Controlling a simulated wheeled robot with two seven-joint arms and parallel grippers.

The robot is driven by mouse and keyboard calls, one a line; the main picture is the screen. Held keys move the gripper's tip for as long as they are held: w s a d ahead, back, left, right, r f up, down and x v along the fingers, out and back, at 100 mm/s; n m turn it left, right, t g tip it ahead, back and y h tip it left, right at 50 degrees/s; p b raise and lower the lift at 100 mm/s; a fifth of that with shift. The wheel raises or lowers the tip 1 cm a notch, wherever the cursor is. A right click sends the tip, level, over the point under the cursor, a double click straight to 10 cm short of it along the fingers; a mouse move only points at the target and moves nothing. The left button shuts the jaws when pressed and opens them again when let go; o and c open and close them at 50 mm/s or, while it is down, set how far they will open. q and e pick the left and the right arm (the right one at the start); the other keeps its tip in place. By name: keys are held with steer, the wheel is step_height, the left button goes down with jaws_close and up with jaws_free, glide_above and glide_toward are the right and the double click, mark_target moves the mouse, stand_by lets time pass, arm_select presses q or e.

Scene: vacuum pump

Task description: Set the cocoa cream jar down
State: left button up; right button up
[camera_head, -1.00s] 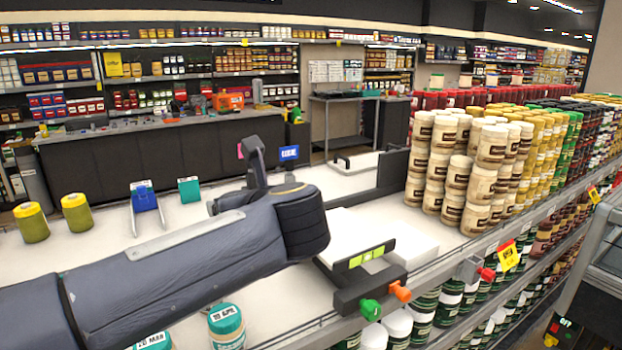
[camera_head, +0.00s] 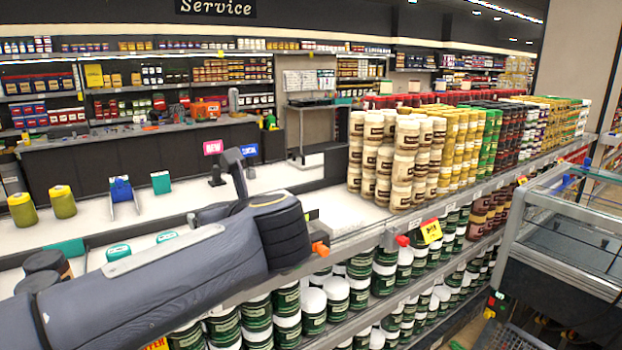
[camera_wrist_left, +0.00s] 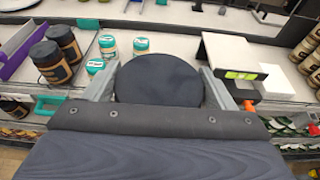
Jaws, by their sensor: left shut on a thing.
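In the left wrist view a round, dark lid or jar top (camera_wrist_left: 158,80) sits between the two grey fingers of my left gripper (camera_wrist_left: 160,90), which is shut on it. I take it for the cocoa cream jar; its side and label are hidden. I cannot tell whether its base touches the surface below. Similar dark-lidded jars (camera_wrist_left: 47,58) stand at the left in the wrist view. My right gripper is not in view.
Teal-lidded jars (camera_wrist_left: 140,45) stand just beyond the held jar. A white stand with a green-lit panel (camera_wrist_left: 244,75) is to its right. Stacked cream-coloured jars (camera_head: 405,165) fill the shelf's right part. The white counter (camera_head: 290,178) has bare room behind my arm.

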arm_select(q)
steer(key=shift+s+f, duration=0.1)
steer(key=shift+s, duration=0.1)
steer(key=w+a+f+m+h, duration=0.1)
steer(key=w+a+f, duration=0.15)
steer(key=f, duration=0.45)
steer(key=w+a+f, duration=0.2)
steer(key=a+f, duration=0.1)
steer(key=f, duration=0.5)
steer(key=w+a+f+m+h, duration=0.1)
steer(key=w+a+f, duration=0.1)
steer(key=f, duration=0.5)
steer(key=s+d+f+m+t+h, duration=0.1)
steer(key=s+f+m+h, duration=0.1)
steer(key=s+f, duration=0.4)
steer(key=s+d+f+m+t+h, duration=0.1)
steer(key=s+f+h, duration=0.3)
steer(key=f, duration=1.1)
steer(key=s+m, duration=0.1)
steer(key=s, duration=0.2)
steer(key=shift+s+d+f+m, duration=0.15)
steer(key=shift+s+f+m, duration=0.15)
steer(key=shift+f+m, duration=0.1)
